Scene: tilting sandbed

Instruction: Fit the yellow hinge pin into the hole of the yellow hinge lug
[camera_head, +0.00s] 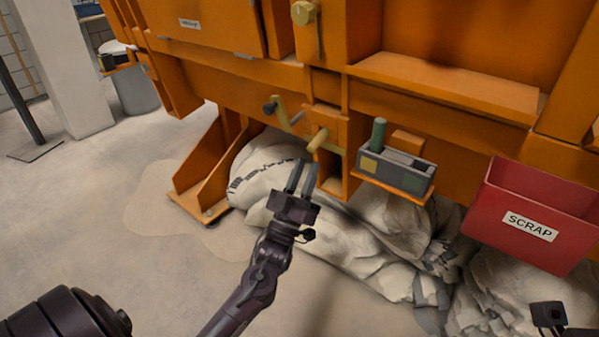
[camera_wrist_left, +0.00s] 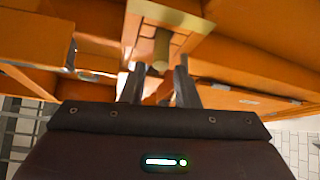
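The yellow hinge pin (camera_head: 318,140) sticks out toward me from an orange block (camera_head: 325,118) on the machine's lower front; this block appears to be the hinge lug. The pin's hole is hidden, so I cannot tell how deep it sits. My left gripper (camera_head: 303,176) is open and empty, just below and in front of the pin's near end. In the left wrist view the pin (camera_wrist_left: 160,54) shows beyond and between the two spread fingers (camera_wrist_left: 158,86), apparently untouched.
A grey holder (camera_head: 408,178) with yellow and green patches and an upright green pin (camera_head: 378,134) stands on a small shelf to the right. A red SCRAP bin (camera_head: 530,215) is farther right. A crank with a dark knob (camera_head: 270,108) juts out at left. Pale sacks (camera_head: 370,245) lie below.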

